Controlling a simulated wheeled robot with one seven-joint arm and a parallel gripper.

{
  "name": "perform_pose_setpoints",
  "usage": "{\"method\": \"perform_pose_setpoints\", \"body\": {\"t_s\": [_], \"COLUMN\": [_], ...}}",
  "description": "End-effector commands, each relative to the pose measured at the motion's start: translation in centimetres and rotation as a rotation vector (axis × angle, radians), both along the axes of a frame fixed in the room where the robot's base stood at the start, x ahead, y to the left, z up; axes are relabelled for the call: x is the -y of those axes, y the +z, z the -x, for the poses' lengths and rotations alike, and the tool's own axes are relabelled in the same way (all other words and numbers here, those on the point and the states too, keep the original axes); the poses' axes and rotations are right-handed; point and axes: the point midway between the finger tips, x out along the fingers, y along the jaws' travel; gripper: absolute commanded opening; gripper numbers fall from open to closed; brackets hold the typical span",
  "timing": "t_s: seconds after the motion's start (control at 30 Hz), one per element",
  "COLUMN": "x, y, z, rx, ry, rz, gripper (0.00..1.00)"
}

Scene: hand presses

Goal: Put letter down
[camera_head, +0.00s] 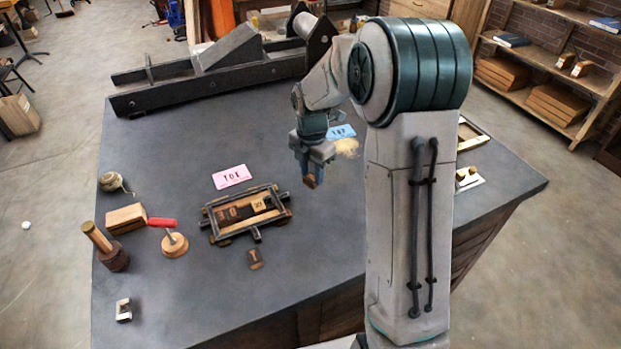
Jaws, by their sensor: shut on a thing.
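My gripper (311,177) points down above the dark table, right of the framed tray. It is shut on a small brown letter block (312,182), which shows only partly below the fingers; its face cannot be read. The tray (246,236) has dark bars and holds several wooden letter blocks (246,208) in a row. Another small letter block (255,259) lies on the table just in front of the tray. A pink card (231,177) reading "TOX" lies behind the tray. A blue card (341,132) lies behind my gripper.
A long press (220,70) stands along the back of the table (190,290). At the left are a wooden box (125,219), a red-handled tool (174,243), a wooden mallet (111,250) and a metal clamp piece (123,310). The table front is mostly clear. My arm hides part of the right side.

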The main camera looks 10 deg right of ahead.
Motion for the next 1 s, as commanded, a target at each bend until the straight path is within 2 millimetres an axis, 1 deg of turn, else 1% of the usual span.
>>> {"method": "perform_pose_setpoints", "body": {"t_s": [0.07,0.23,0.33,0.4,0.63,0.77,0.8,0.83,0.87,1.0], "x": [-0.2,-0.1,-0.1,-0.1,-0.1,-0.1,-0.1,-0.1,-0.1,-0.1], "y": [-0.3,-2.7,-3.8,-4.1,-4.2,-4.7,-4.5,-4.5,-4.5,-4.5], "z": [-0.2,-0.1,-0.1,-0.2,-0.2,-0.2,-0.2,-0.2,-0.2,-0.2], "rx": [-0.001,-0.004,-0.002,-0.001,0.000,0.000,0.000,0.000,0.000,0.000], "ry": [-0.001,-0.002,-0.002,-0.002,-0.002,-0.003,-0.003,-0.003,-0.003,-0.003], "rz": [0.001,0.001,0.000,0.001,0.000,0.000,0.000,0.000,0.000,0.000], "gripper": [0.17,0.17,0.17,0.17,0.17,0.17,0.46,0.55,0.57,0.57]}}
